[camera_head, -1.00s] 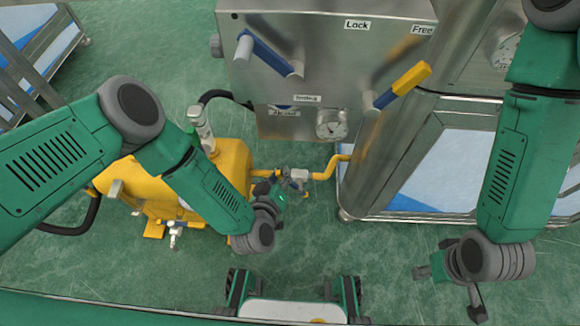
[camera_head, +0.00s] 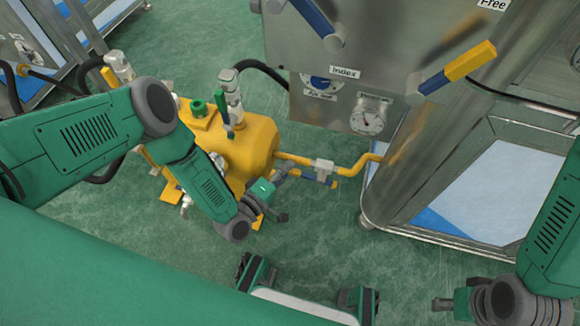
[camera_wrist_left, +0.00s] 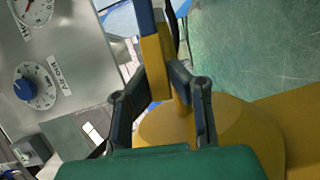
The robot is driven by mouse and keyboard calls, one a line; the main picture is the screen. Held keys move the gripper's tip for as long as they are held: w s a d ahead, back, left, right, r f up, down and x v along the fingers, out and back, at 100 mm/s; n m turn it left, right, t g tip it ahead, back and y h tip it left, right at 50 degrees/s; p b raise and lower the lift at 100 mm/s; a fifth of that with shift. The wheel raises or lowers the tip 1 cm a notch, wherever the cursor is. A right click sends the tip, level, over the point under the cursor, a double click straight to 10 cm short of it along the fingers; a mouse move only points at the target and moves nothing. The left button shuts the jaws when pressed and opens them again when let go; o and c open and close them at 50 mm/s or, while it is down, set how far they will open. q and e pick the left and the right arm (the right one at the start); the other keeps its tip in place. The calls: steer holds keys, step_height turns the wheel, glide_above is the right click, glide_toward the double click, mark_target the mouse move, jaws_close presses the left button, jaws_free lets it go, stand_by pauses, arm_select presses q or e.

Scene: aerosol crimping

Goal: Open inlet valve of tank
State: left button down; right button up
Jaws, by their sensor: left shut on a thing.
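My left gripper (camera_head: 283,180) is beside the tank, near this pipe. In the left wrist view its fingers (camera_wrist_left: 158,78) are shut on the yellow part of a blue-and-yellow handle (camera_wrist_left: 155,55). My right gripper (camera_head: 440,303) is at the bottom right, partly cut off, away from the tank, one finger sticking out left.
A green-handled valve (camera_head: 226,115) stands on the tank. A steel-framed stand (camera_head: 470,190) is at the right. The green floor below the pipe is clear.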

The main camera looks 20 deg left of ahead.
arm_select(q)
steer(key=shift+s+a+f+n, duration=0.1)
steer(key=shift+s+f+n, duration=0.1)
steer(key=shift+f+n, duration=0.55)
steer(key=shift+f+t, duration=0.1)
steer(key=shift+t, duration=0.2)
steer(key=shift+s+f, duration=0.1)
steer(key=c, duration=1.5)
jaws_free()
steer(key=v, duration=1.1)
steer(key=shift+s+a, duration=0.25)
steer(key=shift+s, duration=0.05)
